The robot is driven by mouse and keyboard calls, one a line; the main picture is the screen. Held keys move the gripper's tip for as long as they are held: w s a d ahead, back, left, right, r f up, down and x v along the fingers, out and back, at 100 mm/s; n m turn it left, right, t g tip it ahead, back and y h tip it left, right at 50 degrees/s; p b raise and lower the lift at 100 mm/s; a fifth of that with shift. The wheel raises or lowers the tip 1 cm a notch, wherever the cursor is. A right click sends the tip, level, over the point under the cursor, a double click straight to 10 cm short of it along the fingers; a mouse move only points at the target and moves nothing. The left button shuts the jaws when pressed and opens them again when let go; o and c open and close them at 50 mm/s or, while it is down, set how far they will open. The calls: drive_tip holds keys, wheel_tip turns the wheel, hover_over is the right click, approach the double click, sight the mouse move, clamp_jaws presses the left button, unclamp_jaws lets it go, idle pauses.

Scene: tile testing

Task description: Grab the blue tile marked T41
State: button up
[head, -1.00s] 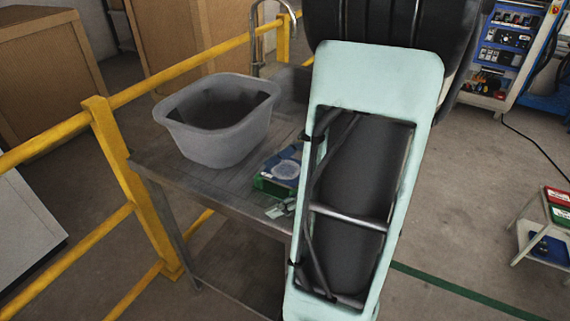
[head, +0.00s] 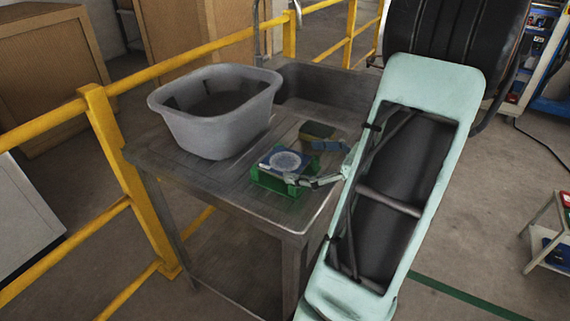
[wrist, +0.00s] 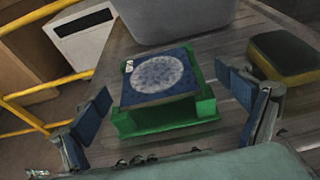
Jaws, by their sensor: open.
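A blue tile (head: 284,161) with a pale speckled disc lies flat on a green holder (head: 278,184) on the metal table. In the wrist view the tile (wrist: 157,75) is near the middle, on top of the green holder (wrist: 165,119). A small white label sits at its corner, too small to read. My gripper (head: 318,163) is open at the right side of the tile. In the wrist view its two blue-padded fingers (wrist: 162,98) are spread wide, one to the left and one to the right of the tile's near part, with gaps on both sides.
A grey tub (head: 218,130) stands behind and left of the tile, close to it. A yellow and dark sponge-like block (wrist: 283,57) lies to the right, near my right finger. A sink (head: 325,88) is at the back. A yellow railing (head: 150,73) runs along the left.

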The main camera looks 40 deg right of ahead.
sight(284, 161)
drive_tip(key=x, duration=0.3)
drive_tip(key=b+x, duration=0.1)
drive_tip(key=x, duration=0.1)
drive_tip(key=shift+s+a+f, duration=0.15)
drive_tip(key=shift+a+f, duration=0.15)
drive_tip(key=shift+f, duration=0.05)
drive_tip(key=c, duration=1.3)
drive_tip(key=shift+c, duration=0.5)
drive_tip(key=shift+r, duration=0.2)
